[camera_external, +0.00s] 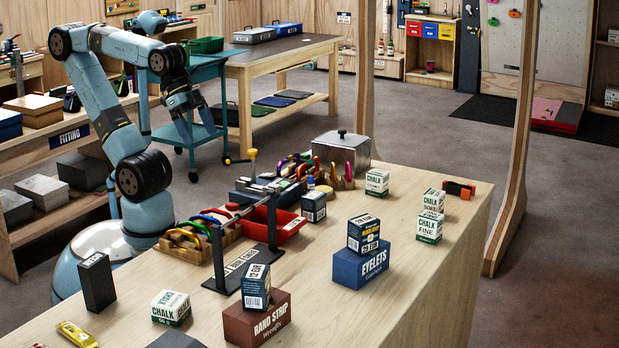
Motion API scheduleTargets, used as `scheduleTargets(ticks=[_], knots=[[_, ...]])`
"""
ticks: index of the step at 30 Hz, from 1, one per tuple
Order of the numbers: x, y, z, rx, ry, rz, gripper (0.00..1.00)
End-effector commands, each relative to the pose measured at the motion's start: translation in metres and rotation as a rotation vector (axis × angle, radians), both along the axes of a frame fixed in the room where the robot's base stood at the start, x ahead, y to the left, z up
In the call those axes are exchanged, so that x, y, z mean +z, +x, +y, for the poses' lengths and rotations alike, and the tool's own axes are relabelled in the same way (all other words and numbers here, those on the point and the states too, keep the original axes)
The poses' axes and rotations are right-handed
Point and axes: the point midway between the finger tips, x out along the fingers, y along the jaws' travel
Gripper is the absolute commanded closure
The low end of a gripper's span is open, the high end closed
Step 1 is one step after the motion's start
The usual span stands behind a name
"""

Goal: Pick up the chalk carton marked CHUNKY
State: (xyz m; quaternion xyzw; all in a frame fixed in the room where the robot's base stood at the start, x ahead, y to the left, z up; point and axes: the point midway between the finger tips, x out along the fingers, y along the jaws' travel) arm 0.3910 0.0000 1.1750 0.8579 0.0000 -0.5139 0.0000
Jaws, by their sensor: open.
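Several white-and-green chalk cartons stand on the wooden bench. One carton (377,181) is near the back beside the metal box. At the right, one carton (434,199) stands on or just behind a carton reading FINE (429,228). Another carton (171,308) is at the front left. I cannot make out the word CHUNKY on any of them; the small lettering is too small or turned. My gripper (188,132) hangs from the raised arm at the upper left, above and behind the bench, open, empty and far from every chalk carton. Its fingers are small in the view.
A dark stand (243,268), red bin (271,226), carabiner rack (197,243) and metal box (342,153) crowd the bench's middle and back. The front-right bench top is clear.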

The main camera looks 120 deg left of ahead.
Motion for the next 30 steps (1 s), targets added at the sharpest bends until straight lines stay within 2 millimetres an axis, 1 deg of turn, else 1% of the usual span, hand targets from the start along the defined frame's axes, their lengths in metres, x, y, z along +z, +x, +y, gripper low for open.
scheduleTargets(ticks=[2,4,10,14,17,20,30], knots=[[0.000,0.000,0.000,0.000,0.000,0.000,0.09],[0.000,0.000,0.000,0.000,0.000,0.000,0.11],[0.000,0.000,0.000,0.000,0.001,0.000,0.11],[0.000,0.006,0.005,-0.013,0.030,0.017,0.11],[-0.002,0.017,0.015,-0.043,0.091,0.057,0.11],[-0.005,0.033,0.030,-0.090,0.181,0.114,0.11],[-0.019,0.095,0.089,-0.289,0.494,0.338,0.11]])
